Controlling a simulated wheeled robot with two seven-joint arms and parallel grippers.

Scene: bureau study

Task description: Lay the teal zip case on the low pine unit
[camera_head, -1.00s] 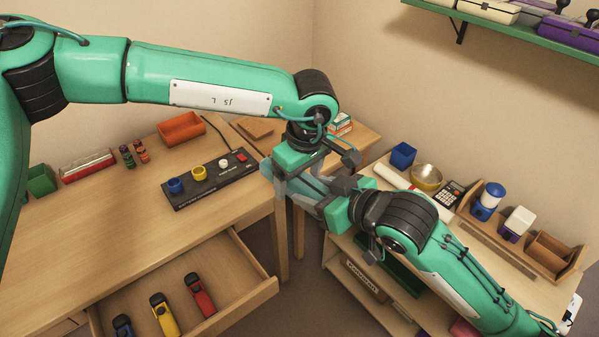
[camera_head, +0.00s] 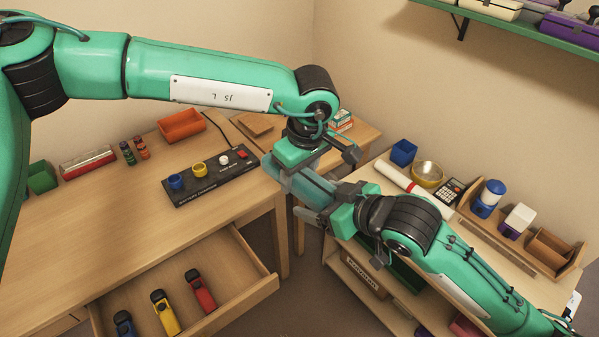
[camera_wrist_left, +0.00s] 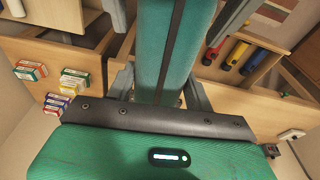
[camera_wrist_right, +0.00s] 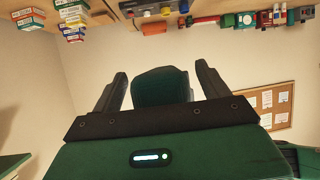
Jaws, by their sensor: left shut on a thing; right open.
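The teal zip case (camera_head: 316,186) is held in the air between the desk and the low pine unit (camera_head: 372,175). My left gripper (camera_head: 312,178) is shut on it; in the left wrist view the case (camera_wrist_left: 160,45) lies between the fingers. My right gripper (camera_head: 322,203) is open at the case's right end. In the right wrist view the rounded end of the case (camera_wrist_right: 161,86) sits between the spread fingers, with gaps on both sides. My right forearm hides part of the pine unit's top.
A desk drawer (camera_head: 240,305) is open at left. A green shelf (camera_head: 520,30) hangs upper right.

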